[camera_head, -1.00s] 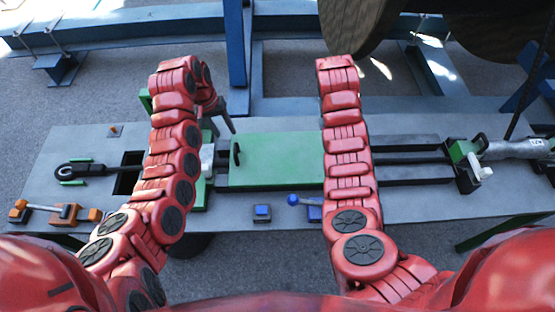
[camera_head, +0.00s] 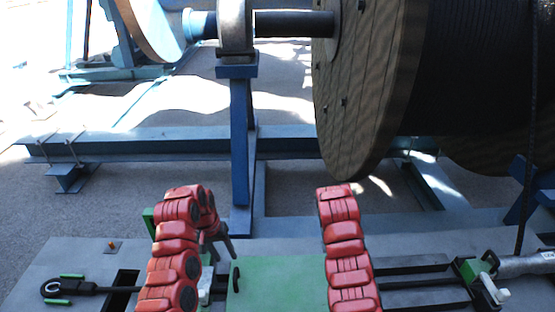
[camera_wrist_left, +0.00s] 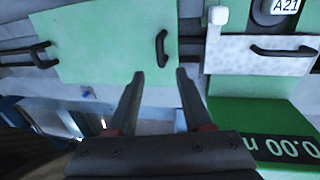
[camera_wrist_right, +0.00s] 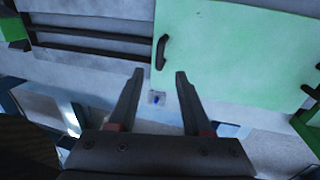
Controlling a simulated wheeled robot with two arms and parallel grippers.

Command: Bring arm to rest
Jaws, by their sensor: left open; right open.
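My left arm and its gripper (camera_head: 220,242) show at the lower left of the head view, above the grey bench. The left gripper's two fingers stand apart with nothing between them in the left wrist view (camera_wrist_left: 160,75). My right arm reaches over the bench in the middle of the head view, where its gripper is hidden behind the arm. In the right wrist view the right gripper (camera_wrist_right: 158,75) is open and empty. Both grippers hang over the bench near a green panel (camera_head: 275,285) with a black handle (camera_head: 236,279).
A large wooden cable reel (camera_head: 365,90) stands behind the bench, on a blue frame (camera_head: 240,140). A clamp with a white knob (camera_head: 490,285) is at the right of the bench. A green box with a display (camera_wrist_left: 265,135) shows in the left wrist view.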

